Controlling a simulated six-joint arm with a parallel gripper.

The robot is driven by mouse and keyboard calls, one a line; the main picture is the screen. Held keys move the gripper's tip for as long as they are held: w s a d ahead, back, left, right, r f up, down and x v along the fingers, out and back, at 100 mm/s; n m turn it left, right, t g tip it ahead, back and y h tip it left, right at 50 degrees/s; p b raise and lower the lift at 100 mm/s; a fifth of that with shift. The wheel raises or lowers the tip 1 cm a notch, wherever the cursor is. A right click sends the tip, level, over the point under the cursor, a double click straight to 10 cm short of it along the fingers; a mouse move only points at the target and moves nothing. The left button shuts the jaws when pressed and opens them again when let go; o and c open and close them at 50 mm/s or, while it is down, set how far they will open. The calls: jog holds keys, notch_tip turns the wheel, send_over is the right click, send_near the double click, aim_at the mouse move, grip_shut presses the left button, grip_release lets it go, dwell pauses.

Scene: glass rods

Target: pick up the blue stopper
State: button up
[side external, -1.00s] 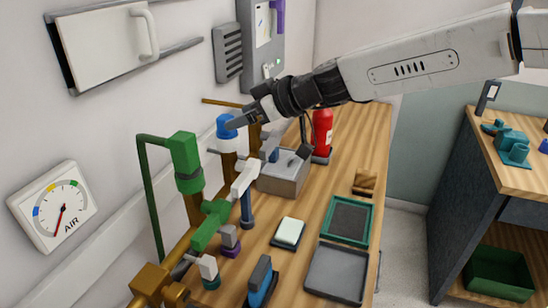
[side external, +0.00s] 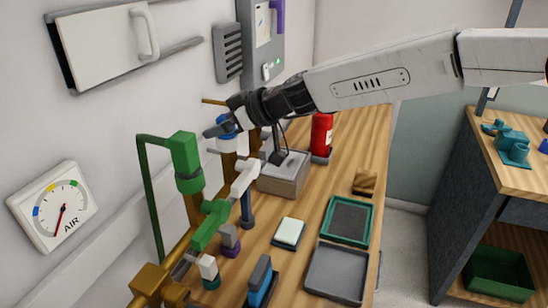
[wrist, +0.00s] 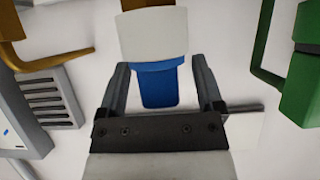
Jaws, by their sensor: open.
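The blue stopper (wrist: 158,88) sits against a white collar (wrist: 153,33) on an upright post by the wall. In the wrist view it lies between the two fingers of my gripper (wrist: 160,85), with a gap showing on each side. In the side view my gripper (side external: 218,122) is at the stopper and partly covers it, so only some blue (side external: 226,126) shows. My gripper is open and not closed on the stopper.
A green pipe fitting (side external: 184,155) stands left of the stopper, with a white fitting (side external: 245,178) below. Trays (side external: 336,273) lie on the bench's front right.

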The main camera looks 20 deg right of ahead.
jog(key=shift+w+a+f, duration=0.3)
jog(key=shift+w+a, duration=0.05)
dwell(0.3)
grip_shut()
